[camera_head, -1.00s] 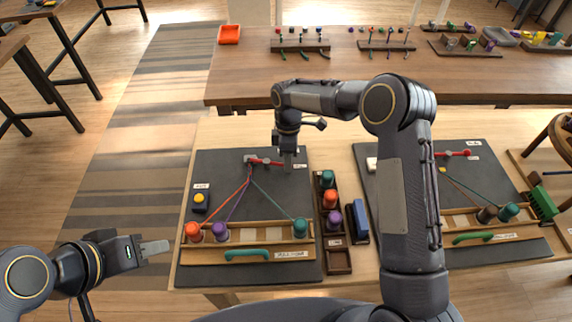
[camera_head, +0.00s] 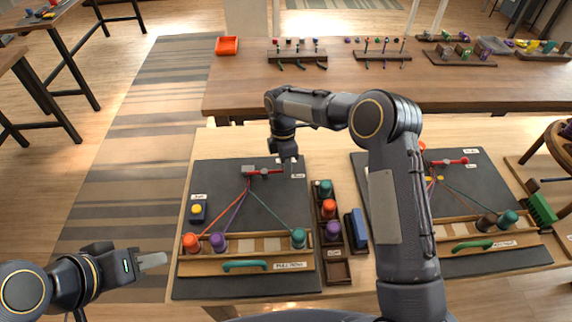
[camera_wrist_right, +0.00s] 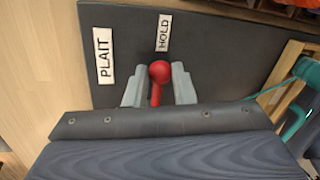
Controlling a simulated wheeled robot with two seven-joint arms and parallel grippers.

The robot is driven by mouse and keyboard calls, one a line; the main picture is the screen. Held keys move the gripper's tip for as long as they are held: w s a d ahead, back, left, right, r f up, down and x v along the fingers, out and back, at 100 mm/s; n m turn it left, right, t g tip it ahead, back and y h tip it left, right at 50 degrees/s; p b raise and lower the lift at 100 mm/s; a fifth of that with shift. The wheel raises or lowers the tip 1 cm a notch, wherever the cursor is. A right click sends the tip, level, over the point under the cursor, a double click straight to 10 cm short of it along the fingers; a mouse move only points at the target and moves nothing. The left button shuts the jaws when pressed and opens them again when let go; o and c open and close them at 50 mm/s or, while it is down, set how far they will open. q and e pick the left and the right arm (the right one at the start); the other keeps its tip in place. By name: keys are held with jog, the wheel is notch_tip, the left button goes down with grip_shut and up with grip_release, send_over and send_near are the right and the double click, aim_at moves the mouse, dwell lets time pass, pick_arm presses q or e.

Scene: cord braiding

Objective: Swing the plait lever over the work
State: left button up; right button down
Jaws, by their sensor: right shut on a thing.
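The plait lever (camera_head: 262,171) is a red bar at the top of the left dark board (camera_head: 270,280). Its red knob (camera_wrist_right: 160,72) sits between the two grey fingers of my right gripper (camera_wrist_right: 159,88) in the right wrist view, beside the PLAIT and HOLD labels. My right gripper (camera_head: 289,168) is shut on this knob at the lever's right end. Red, purple and teal cords fan down from near the lever's left end to an orange spool (camera_head: 190,242), a purple spool (camera_head: 218,243) and a teal spool (camera_head: 299,238). My left gripper (camera_head: 153,261) hangs left of the board, empty; its finger gap is unclear.
A dark rack (camera_head: 333,255) of coloured spools and a blue block (camera_head: 357,228) stand right of the board. A second board (camera_head: 480,250) with cords lies further right, partly behind my right arm. A yellow button (camera_head: 197,210) is at the left board's left side.

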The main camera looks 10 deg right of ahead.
jog(key=c, duration=1.2)
grip_release()
jog(key=shift+c, duration=0.2)
jog(key=shift+w+r, duration=0.1)
notch_tip(320, 180, up, 8)
jog(key=w, duration=0.1)
jog(key=shift+w+a+f+b, duration=0.15)
jog(key=shift+w+f+b, duration=0.05)
jog(key=shift+b, duration=0.2)
